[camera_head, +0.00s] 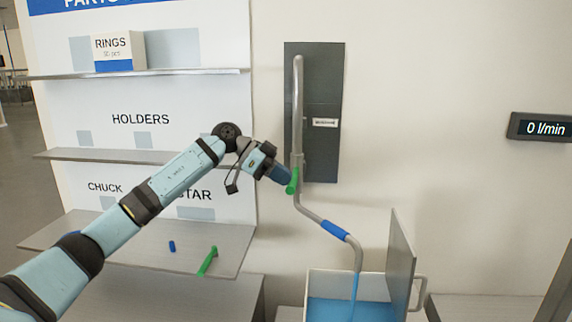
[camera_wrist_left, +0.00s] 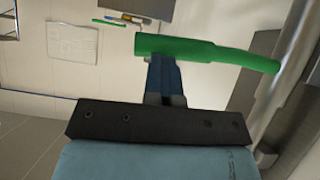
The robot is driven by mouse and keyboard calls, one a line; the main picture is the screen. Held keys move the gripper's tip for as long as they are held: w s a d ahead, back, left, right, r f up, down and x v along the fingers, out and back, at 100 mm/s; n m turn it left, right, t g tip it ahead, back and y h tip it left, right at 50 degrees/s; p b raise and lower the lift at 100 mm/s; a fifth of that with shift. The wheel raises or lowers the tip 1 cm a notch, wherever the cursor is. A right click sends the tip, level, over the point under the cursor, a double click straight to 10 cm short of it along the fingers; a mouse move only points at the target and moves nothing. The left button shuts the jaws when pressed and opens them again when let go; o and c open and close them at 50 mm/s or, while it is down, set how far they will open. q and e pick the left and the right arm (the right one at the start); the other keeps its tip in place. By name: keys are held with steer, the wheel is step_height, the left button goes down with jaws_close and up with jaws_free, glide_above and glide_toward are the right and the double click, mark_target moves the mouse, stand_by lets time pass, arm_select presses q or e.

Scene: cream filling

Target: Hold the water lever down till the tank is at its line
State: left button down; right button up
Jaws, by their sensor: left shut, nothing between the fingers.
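The green water lever (camera_head: 292,182) sticks out from the grey pipe (camera_head: 298,110) and tilts downward. My left gripper (camera_head: 283,174) is shut with nothing between its fingers, its tips right at the lever. In the left wrist view the blue fingers (camera_wrist_left: 164,78) end at the green lever (camera_wrist_left: 200,49), which hides their tips; I cannot tell whether they touch. The tank (camera_head: 318,279) stands under the spout and holds blue water (camera_head: 335,311). A thin blue stream (camera_head: 353,290) shows below the spout. No fill line can be made out. My right gripper is not in view.
A wall display (camera_head: 539,127) reads 0 l/min. A grey upright panel (camera_head: 401,262) stands at the tank's right side. Shelves (camera_head: 130,156) are at the left, with a green piece (camera_head: 208,261) and a blue piece (camera_head: 172,246) on the lowest one.

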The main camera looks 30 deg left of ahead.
arm_select(q)
steer(key=shift+s+d+f+m, duration=0.15)
steer(key=shift+f+m, duration=0.15)
steer(key=shift+f, duration=0.4)
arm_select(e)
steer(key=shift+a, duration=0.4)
arm_select(q)
steer(key=shift+f, duration=0.1)
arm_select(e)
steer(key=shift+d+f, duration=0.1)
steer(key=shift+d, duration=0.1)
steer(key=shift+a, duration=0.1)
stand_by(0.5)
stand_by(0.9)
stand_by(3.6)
